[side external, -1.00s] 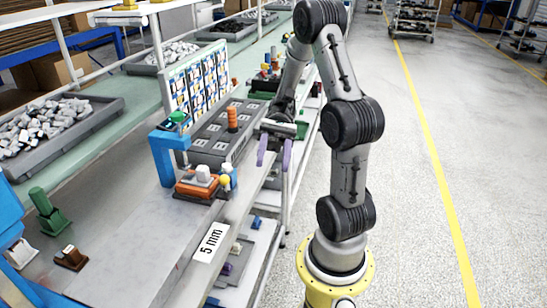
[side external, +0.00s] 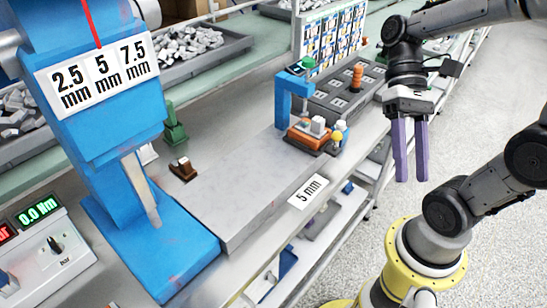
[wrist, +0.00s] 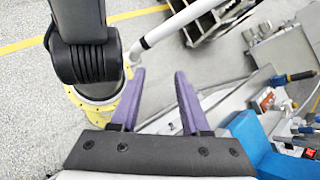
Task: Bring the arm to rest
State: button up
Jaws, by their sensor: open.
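My gripper (side external: 411,150) hangs in the air near the right edge of the bench, with its two purple fingers pointing down. The fingers stand apart with nothing between them. In the wrist view my gripper (wrist: 160,95) also shows open and empty, with floor and the bench edge beyond the fingertips. In the side external view the gripper is to the right of the blue test frame with the orange fixture (side external: 308,135) and in front of the grey tray (side external: 345,95) that holds an orange stack.
A blue press (side external: 110,110) labelled 2.5, 5 and 7.5 mm stands at the left. A panel reading 0.0 Nm (side external: 40,245) is beside it.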

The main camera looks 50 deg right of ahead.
jog(key=w+d+n+t+h, duration=0.4)
jog(key=w+t+h, duration=0.3)
jog(key=t, duration=0.4)
jog(key=shift+d+f+n+t, duration=0.3)
jog(key=shift+f+n+t, duration=0.1)
jog(key=shift+n, duration=0.3)
